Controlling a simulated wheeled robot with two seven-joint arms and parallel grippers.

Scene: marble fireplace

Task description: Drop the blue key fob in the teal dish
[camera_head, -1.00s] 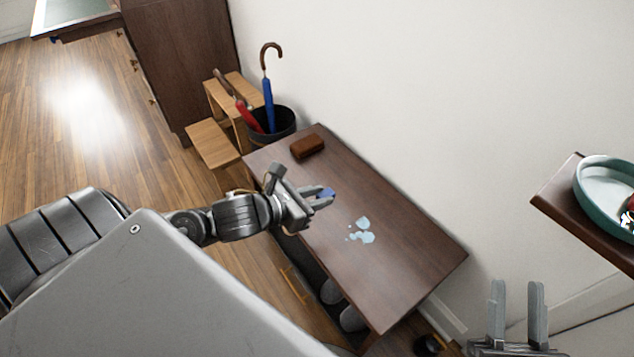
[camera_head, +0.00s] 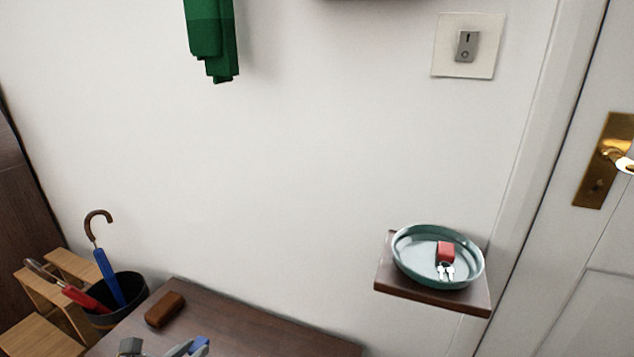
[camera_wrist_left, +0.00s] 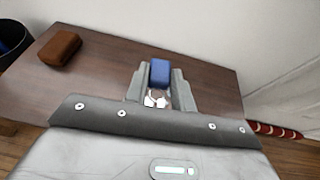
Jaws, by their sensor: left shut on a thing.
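The blue key fob (camera_wrist_left: 160,74) is between the two fingers of my left gripper (camera_wrist_left: 160,88) in the left wrist view, with its silvery keys hanging below it. The gripper is shut on the fob, over the dark wooden bench. The teal dish (camera_head: 404,270) stands on a small wall shelf at the right, well apart from the gripper. A red key fob with keys (camera_head: 446,252) lies in the dish. My right gripper is out of view.
The small dark shelf (camera_head: 396,286) juts from the wall beside a white door with a brass handle (camera_head: 605,160). A brown case (camera_head: 165,309) lies on the bench (camera_head: 260,330). A bin with umbrellas (camera_head: 122,293) stands left. A green cloth (camera_head: 210,35) hangs above.

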